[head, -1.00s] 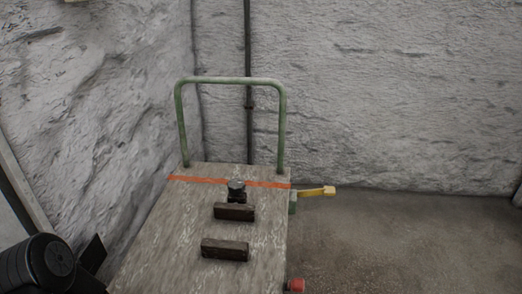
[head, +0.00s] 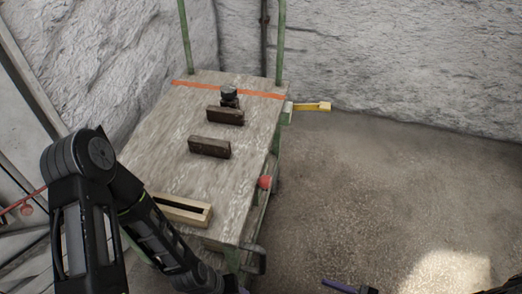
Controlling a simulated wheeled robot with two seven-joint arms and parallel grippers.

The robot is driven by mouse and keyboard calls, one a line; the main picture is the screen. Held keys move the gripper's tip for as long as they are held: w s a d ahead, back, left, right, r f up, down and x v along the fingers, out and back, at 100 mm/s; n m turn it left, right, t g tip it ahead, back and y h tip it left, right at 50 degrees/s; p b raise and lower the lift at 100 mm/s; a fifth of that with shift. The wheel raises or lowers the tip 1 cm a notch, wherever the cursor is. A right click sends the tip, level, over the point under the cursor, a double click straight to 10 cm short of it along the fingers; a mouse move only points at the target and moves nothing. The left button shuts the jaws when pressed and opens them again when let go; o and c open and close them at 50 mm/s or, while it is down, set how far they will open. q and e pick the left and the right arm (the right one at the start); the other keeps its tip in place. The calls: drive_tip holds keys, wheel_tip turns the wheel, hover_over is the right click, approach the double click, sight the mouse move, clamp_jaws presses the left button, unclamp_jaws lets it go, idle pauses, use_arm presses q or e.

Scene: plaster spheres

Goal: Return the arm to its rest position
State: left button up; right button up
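My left arm (head: 95,165) comes in from the left. It bends at a dark elbow joint, and its forearm (head: 160,235) runs down and right to the bottom edge, passing in front of the cart's near left corner. My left gripper is not visible; the arm leaves the picture at the bottom. A dark piece at the bottom right corner (head: 500,287) may be part of my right arm; no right gripper fingers show.
A wooden-topped cart (head: 155,150) with green rails holds two dark blocks (head: 209,147), a dark knob-like piece (head: 229,94) and a pale slotted wooden piece (head: 182,210). A yellow handle (head: 312,106) and red knob (head: 265,182) stick out right. A purple stick (head: 338,286) shows at the bottom.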

drive_tip(key=s+a+f+n+g+h, duration=0.3)
drive_tip(key=s+f+n+g+h, duration=0.55)
drive_tip(key=f, duration=0.25)
drive_tip(key=w+a+r+n+t+h, duration=0.2)
drive_tip(key=w+a+r+n+h, duration=0.1)
drive_tip(key=w+a+r+n, duration=0.8)
use_arm(q)
wheel_tip(320, 180, up, 15)
drive_tip(key=p, duration=1.5)
drive_tip(key=shift+w+a+r, duration=0.15)
drive_tip(key=shift+a+r, duration=0.05)
use_arm(e)
wheel_tip(320, 180, up, 12)
drive_tip(key=s+d+n, duration=0.1)
drive_tip(key=d, duration=0.1)
drive_tip(key=shift+s+r+n, duration=0.2)
drive_tip(key=shift+s+n, duration=0.15)
drive_tip(key=shift+s, duration=0.05)
drive_tip(key=shift+d, duration=0.1)
